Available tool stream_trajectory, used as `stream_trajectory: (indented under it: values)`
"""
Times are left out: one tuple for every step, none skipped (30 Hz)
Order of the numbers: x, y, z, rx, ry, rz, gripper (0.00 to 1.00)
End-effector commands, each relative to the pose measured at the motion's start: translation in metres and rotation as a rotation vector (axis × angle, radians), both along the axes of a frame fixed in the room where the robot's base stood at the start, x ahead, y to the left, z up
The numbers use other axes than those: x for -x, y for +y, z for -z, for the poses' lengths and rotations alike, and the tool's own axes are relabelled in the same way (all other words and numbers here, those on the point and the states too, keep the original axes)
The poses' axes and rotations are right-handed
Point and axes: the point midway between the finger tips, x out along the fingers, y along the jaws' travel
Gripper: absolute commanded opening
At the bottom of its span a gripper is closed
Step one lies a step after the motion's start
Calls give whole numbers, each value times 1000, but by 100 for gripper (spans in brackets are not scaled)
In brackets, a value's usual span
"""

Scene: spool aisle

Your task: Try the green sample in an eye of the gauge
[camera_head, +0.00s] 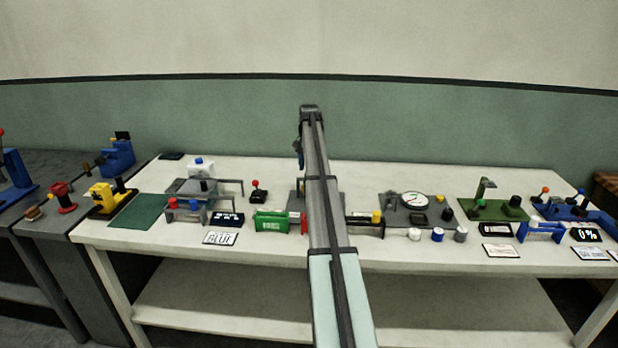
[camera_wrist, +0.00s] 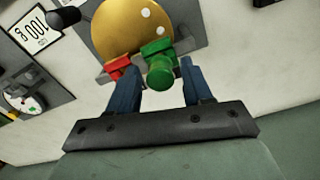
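In the wrist view the gauge is a round brass disc (camera_wrist: 118,38) with small pale round spots near its edge, which look like its eyes. The green sample (camera_wrist: 160,70), with a round knob end toward me, sits beside the disc. A red piece (camera_wrist: 117,68) lies to its left at the disc's edge. My gripper (camera_wrist: 160,66) has its two blue fingers apart, one on each side of the green sample, with narrow gaps showing. In the head view my arm hides the gauge and the green sample, and the fingers cannot be made out.
A printed card (camera_wrist: 37,35) and a grey plate with a dial (camera_wrist: 32,103) lie left in the wrist view. In the head view the white bench (camera_head: 455,183) holds several devices, including a green block (camera_head: 272,221) and a dial plate (camera_head: 400,217) either side of my arm.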

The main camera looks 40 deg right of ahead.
Motion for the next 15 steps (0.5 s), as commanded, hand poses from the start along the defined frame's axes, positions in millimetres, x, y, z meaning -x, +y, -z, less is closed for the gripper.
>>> stream_trajectory:
  values:
    - [0, 0, 0, 0, 0, 0, 55]
    - [0, 0, 0, 0, 0, 0, 58]
    - [0, 0, 0, 0, 0, 0, 60]
    - [0, 0, 0, 0, 0, 0, 60]
    - [0, 0, 0, 0, 0, 0, 60]
    - [0, 0, 0, 0, 0, 0, 60]
    - [0, 0, 0, 0, 0, 0, 60]
    - [0, 0, 0, 0, 0, 0, 60]
    - [0, 0, 0, 0, 0, 0, 60]
    - [0, 0, 0, 0, 0, 0, 60]
    - [0, 0, -1, 0, 0, 0, 60]
    - [0, 0, -3, 0, 0, 0, 60]
    - [0, 0, -5, 0, 0, 0, 60]
    - [0, 0, -7, 1, -1, 0, 60]
    - [0, 0, -11, 1, -1, 0, 60]
